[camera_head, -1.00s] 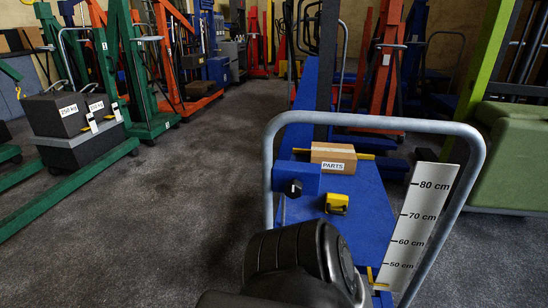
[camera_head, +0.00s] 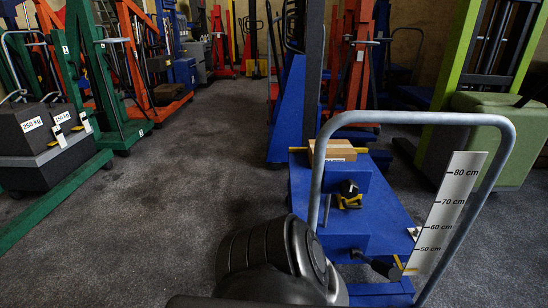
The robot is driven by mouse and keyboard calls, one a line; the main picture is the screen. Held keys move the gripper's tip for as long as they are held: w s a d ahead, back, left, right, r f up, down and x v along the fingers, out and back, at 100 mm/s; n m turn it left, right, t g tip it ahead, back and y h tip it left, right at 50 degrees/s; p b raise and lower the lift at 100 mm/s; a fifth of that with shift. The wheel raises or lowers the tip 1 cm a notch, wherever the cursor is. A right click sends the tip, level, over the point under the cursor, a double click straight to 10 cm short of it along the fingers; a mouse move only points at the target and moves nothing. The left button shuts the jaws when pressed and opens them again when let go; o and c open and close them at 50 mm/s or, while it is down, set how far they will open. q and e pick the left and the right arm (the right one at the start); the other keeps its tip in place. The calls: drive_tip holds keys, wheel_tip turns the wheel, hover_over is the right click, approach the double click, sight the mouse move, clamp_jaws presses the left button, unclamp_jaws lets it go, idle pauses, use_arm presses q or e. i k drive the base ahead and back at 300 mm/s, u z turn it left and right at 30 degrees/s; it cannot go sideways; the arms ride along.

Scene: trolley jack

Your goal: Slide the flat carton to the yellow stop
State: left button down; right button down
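The flat carton (camera_head: 338,150) is a brown box with a white label. It lies at the far end of the blue platform (camera_head: 388,208) of a wheeled jack. A thin yellow bar, likely the yellow stop (camera_head: 361,150), shows beside the carton on the right, and a short yellow piece shows on its left. Whether the carton touches the bar cannot be told. The grey handle and a blue block partly cover the carton and its label. A dark rounded link of my own arm fills the bottom middle. Neither of my grippers shows.
The grey tube handle (camera_head: 420,116) arches over the platform's near end. A white height scale (camera_head: 450,205) stands at its right. A black knob (camera_head: 348,187) and a yellow object (camera_head: 350,201) sit mid-platform. Weights (camera_head: 38,140) on a green lift stand left. The floor between is clear.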

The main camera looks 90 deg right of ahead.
sight(337, 150)
drive_tip(key=z, duration=1.25)
drive_tip(key=i, duration=2.2)
drive_tip(key=z, duration=2.3)
drive_tip(key=i, duration=0.8)
